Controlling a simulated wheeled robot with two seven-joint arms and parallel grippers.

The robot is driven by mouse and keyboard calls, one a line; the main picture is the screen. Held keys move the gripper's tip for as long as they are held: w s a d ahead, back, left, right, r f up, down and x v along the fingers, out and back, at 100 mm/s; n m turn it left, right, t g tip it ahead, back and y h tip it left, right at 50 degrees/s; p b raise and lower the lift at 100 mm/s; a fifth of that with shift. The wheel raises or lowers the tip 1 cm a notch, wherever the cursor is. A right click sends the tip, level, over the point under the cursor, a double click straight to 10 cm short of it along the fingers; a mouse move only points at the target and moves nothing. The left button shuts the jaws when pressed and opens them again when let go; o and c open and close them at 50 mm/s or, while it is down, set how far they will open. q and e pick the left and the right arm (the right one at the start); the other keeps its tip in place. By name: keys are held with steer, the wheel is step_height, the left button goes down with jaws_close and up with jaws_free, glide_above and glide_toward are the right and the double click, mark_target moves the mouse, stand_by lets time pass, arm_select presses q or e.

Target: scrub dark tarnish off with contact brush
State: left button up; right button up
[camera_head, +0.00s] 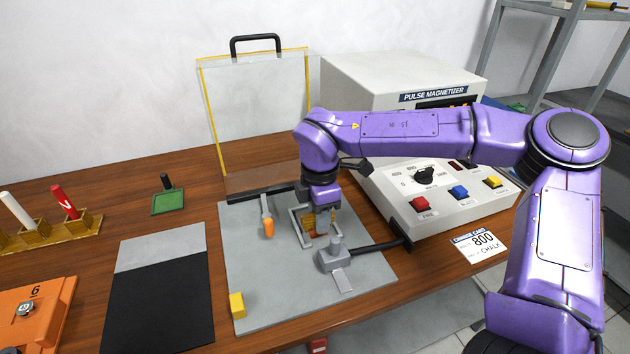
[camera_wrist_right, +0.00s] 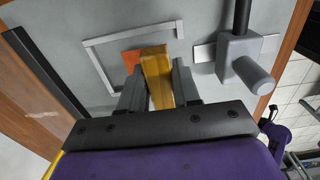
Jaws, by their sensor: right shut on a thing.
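My right gripper (camera_head: 319,222) is low over the grey metal plate, inside or just above a grey square frame (camera_head: 298,232). In the right wrist view the gripper (camera_wrist_right: 160,90) is shut on a yellow-brown block-shaped thing (camera_wrist_right: 156,72), which looks like the body of the contact brush. Its bristles are not visible. An orange patch (camera_wrist_right: 131,60) shows just left of the held thing, within the frame (camera_wrist_right: 103,62); it may be a contact surface. I cannot make out dark tarnish, nor whether the brush touches the surface. My left gripper is not in view.
A grey clamp-like fixture (camera_head: 334,257) with a black cable stands close to the gripper. An orange-tipped lever (camera_head: 268,228) is left of it. A clear raised guard (camera_head: 255,110) and the magnetizer (camera_head: 440,190) stand behind. A yellow block (camera_head: 237,305) sits at the plate's front left.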

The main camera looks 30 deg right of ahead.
steer(key=shift+r+p, duration=2)
steer(key=shift+r, duration=0.9)
steer(key=shift+r, duration=0.1)
